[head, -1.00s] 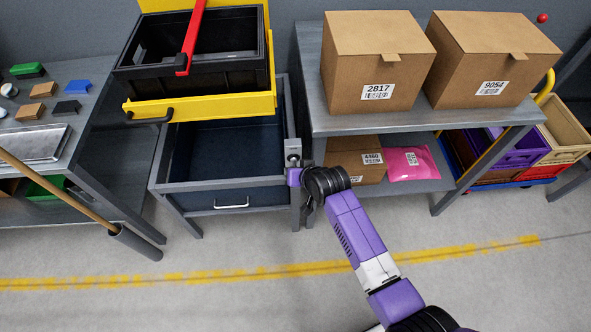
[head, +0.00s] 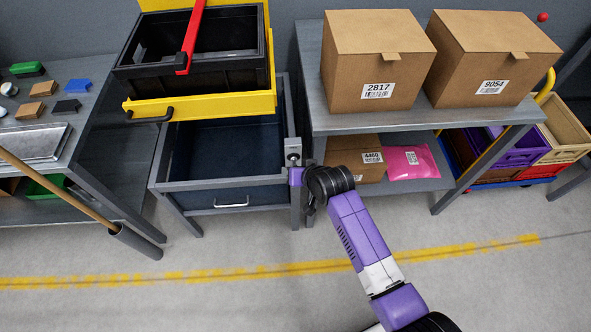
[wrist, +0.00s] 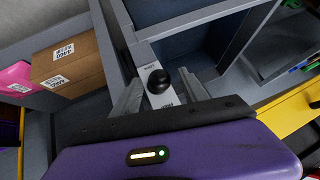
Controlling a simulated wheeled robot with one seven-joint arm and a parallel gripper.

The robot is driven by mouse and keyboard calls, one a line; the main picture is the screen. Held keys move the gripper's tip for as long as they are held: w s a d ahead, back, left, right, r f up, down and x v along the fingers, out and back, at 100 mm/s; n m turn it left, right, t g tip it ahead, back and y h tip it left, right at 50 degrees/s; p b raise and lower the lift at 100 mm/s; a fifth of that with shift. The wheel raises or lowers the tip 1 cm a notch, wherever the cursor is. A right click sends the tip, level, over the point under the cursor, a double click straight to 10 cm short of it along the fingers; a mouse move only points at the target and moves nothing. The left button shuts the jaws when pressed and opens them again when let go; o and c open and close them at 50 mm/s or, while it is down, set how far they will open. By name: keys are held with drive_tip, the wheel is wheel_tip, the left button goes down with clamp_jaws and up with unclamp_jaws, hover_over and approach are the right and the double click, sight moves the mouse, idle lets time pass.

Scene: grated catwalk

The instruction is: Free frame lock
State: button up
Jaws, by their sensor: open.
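The frame lock shows in the wrist view as a round black knob (wrist: 158,81) on a pale plate (wrist: 146,53) with small lettering, fixed to a grey post of the frame. In the head view the plate (head: 292,145) sits at the front right corner of the grey frame (head: 225,184). My gripper (wrist: 160,87) is open, with one finger on each side of the knob. I cannot tell whether the fingers touch it. In the head view my wrist is beside the post, and the fingers are hard to make out.
A yellow tray (head: 200,106) carrying a black crate (head: 248,70) with a red bar is above the frame. A shelf table (head: 425,121) with cardboard boxes (head: 376,65) stands close on the right. A side bench (head: 77,140) is at the left. The floor in front is clear.

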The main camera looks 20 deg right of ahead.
drive_tip(key=v, duration=0.6)
idle(0.5)
wheel_tip(320, 180, up, 10)
drive_tip(key=s+n+t, duration=0.1)
drive_tip(key=t, duration=0.5)
drive_tip(key=s+r+n, duration=0.1)
drive_tip(key=s+r, duration=0.2)
drive_tip(key=s, duration=0.9)
drive_tip(key=s+r, duration=0.3)
drive_tip(key=s, duration=0.9)
drive_tip(key=s+r+n, duration=0.1)
drive_tip(key=s+r, duration=0.2)
drive_tip(key=s, duration=0.9)
drive_tip(key=shift+n+h, duration=0.3)
